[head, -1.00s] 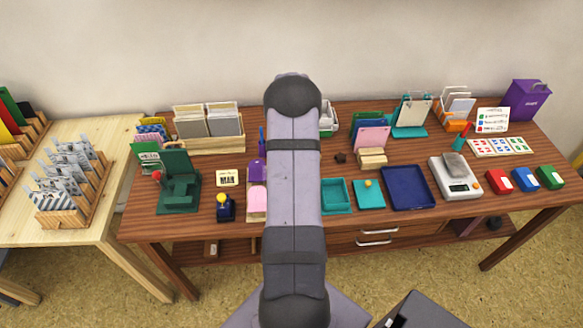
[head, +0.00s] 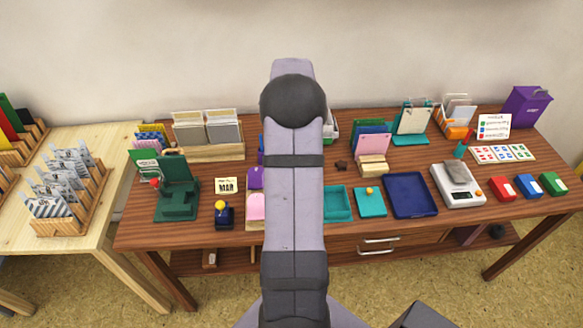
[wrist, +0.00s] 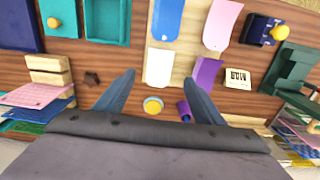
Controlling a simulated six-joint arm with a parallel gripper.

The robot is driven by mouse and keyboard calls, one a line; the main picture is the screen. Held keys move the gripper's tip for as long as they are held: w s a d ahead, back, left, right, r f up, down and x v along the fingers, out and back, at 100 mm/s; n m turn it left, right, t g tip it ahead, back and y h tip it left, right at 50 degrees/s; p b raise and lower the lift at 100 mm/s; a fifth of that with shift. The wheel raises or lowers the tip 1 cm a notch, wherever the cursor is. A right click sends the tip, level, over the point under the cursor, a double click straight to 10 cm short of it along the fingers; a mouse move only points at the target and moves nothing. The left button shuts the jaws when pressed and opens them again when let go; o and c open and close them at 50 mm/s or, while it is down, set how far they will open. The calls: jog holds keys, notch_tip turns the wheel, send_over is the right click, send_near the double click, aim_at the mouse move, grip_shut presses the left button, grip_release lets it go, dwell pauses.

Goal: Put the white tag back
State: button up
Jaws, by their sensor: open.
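In the wrist view, a plain white piece (wrist: 159,67), which looks like the white tag, lies on a pale wooden board (wrist: 186,52). On the board around it are a blue tag (wrist: 166,20), a pink tag (wrist: 222,25) and a purple tag (wrist: 208,73). My gripper (wrist: 166,70) is open, with the white piece in view between its fingertips. I cannot tell how far above the board the fingers are. In the head view my arm hides my gripper and the white piece; the pink tag (head: 256,206) and purple tag (head: 255,178) show at its left edge.
A yellow-topped round item (wrist: 153,105) and a dark blue item (wrist: 184,109) show between the fingers.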

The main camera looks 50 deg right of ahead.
jog(key=shift+r, duration=1.5)
jog(key=shift+a, duration=0.1)
jog(key=w+a+n, duration=0.2)
jog(key=a+n, duration=0.2)
jog(key=a, duration=1.7)
jog(key=s+a+f+n, duration=0.3)
jog(key=s+a+n, duration=0.2)
jog(key=s+a, duration=0.7)
jog(key=a, duration=0.4)
